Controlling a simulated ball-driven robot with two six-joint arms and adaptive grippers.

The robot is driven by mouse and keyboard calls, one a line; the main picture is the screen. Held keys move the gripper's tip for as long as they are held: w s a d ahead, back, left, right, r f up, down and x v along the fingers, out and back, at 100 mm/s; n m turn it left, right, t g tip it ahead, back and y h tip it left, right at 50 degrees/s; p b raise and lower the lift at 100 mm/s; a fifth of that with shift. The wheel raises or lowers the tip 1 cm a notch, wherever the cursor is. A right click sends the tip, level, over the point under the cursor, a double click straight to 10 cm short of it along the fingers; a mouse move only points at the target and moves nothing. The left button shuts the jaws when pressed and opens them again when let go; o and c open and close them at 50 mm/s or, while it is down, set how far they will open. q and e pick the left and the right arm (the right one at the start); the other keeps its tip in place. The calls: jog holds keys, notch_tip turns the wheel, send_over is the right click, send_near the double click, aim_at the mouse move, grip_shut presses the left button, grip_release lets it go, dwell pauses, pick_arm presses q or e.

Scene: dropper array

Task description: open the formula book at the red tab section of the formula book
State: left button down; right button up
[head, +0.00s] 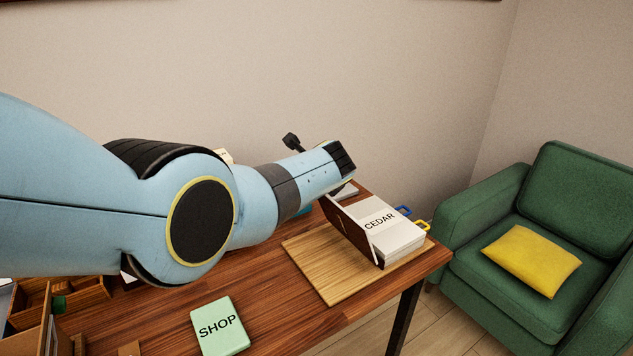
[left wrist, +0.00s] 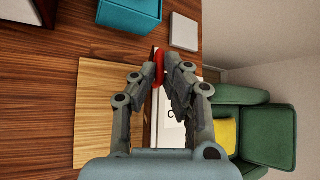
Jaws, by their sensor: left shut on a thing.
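The formula book lies on a wooden board (head: 325,270). Its white page block (head: 398,236) shows the word CEDAR on the top page. A dark cover or section (head: 352,233) stands up at a tilt along the left side of that page. A blue tab (head: 403,210) and a yellow tab (head: 422,225) stick out at the right edge. In the left wrist view my left gripper (left wrist: 161,76) is shut on the red tab (left wrist: 158,62), at the edge of the raised part. In the head view my own arm hides the fingers. My right gripper is not in view.
A green SHOP book (head: 219,325) lies at the table's front. Wooden trays (head: 75,297) stand at the left. A teal box (left wrist: 130,16) and a grey flat item (left wrist: 184,32) lie near the gripper. A green armchair (head: 483,283) with a yellow cushion stands beyond the table's right edge.

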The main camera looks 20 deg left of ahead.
pick_arm(q)
jog(key=shift+s+d+f, duration=0.1)
jog(key=c, duration=1.7)
grip_release()
notch_tip(320, 180, up, 10)
jog(key=shift+f, duration=0.1)
